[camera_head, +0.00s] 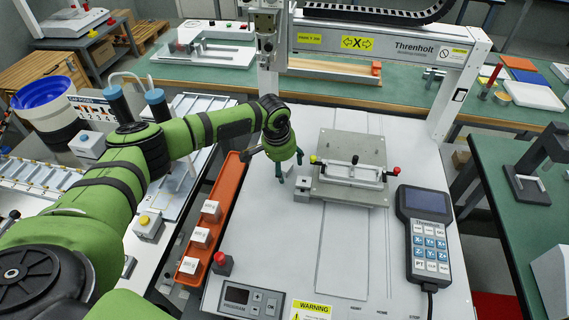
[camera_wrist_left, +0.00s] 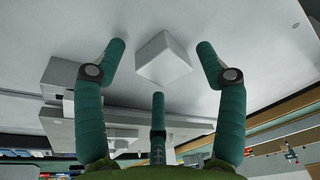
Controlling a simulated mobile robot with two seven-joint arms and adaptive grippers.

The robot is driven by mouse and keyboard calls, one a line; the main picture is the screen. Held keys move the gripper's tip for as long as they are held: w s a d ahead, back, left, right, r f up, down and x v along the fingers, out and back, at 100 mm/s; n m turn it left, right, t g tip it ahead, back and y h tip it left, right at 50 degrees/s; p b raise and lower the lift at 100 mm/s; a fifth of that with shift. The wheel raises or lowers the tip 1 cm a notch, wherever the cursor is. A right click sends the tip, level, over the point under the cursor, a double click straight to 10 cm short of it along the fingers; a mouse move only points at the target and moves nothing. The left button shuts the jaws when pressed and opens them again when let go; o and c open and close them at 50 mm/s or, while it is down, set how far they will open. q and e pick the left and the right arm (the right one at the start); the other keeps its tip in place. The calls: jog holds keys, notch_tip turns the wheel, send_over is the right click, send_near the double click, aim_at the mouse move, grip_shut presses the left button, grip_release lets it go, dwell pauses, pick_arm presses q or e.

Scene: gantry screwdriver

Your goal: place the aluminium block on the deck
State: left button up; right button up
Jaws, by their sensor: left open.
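The aluminium block (camera_wrist_left: 163,58) is a pale grey, box-like piece in the left wrist view. It appears to rest on the light grey deck (camera_wrist_left: 235,40), just beyond my open fingertips. The deck (camera_head: 265,240) is a broad white plate. My right gripper is not in view.
A metal fixture plate (camera_head: 351,150) with a clamp bar stands right of the gripper. A pendant (camera_head: 426,238) lies at the right. An orange tray (camera_head: 231,180) holds white blocks at the left. The gantry (camera_head: 385,42) spans the back. The front-middle deck is clear.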

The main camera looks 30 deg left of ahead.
pick_arm(q)
jog(key=shift+r, duration=0.15)
jog(key=v, duration=1.2)
